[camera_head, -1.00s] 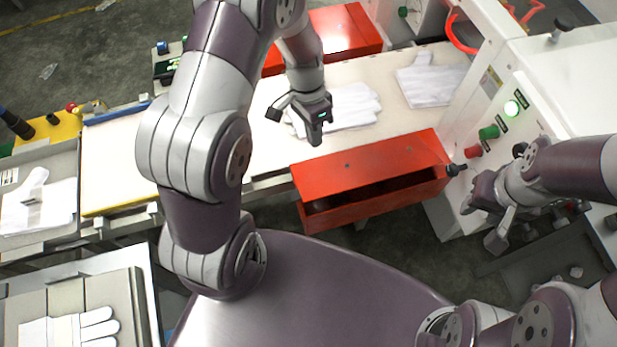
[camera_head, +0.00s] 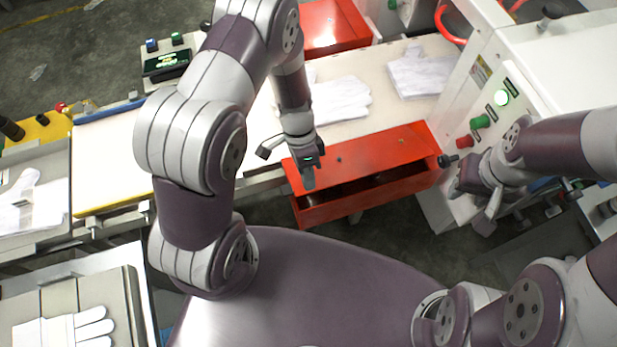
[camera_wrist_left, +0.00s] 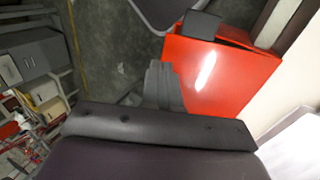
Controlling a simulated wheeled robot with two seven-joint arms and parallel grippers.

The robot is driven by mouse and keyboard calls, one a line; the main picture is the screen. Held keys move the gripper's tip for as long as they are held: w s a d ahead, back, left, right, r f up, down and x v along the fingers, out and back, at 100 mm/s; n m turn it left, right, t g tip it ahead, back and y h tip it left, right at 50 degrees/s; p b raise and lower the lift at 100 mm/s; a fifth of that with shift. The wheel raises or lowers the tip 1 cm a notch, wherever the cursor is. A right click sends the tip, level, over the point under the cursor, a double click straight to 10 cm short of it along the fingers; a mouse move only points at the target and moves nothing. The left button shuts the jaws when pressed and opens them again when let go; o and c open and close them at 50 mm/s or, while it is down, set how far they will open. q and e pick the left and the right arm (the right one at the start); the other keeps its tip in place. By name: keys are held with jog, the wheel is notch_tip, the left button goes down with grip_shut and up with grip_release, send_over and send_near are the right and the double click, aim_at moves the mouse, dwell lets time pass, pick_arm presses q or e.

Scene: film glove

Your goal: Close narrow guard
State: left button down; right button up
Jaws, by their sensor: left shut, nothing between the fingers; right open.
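A narrow red guard (camera_head: 385,154), a long box-like cover, sits at the front edge of the white belt in the head view. Its upper panel stands apart from the lower red part, with a dark gap along the near side. My left gripper (camera_head: 309,181) is shut and empty, at the left end of this guard; whether it touches the guard cannot be told. In the left wrist view the glossy red panel (camera_wrist_left: 228,78) lies beside the grey fingers (camera_wrist_left: 164,88). My right gripper (camera_head: 476,203) is open, right of the guard by the white machine's control panel.
A second red cover (camera_head: 330,28) stands behind the belt. White gloves (camera_head: 340,100) lie on the belt (camera_head: 375,110). The white machine (camera_head: 555,60) with red and green buttons borders the right. A grey tray with a glove (camera_head: 78,328) is at lower left.

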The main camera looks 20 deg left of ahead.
pick_arm(q)
jog(key=shift+s+d+f, duration=0.15)
jog(key=shift+f, duration=0.4)
jog(key=b+x, duration=0.7)
jog(key=b, duration=0.1)
jog(key=shift+f, duration=0.4)
jog(key=shift+r, duration=0.1)
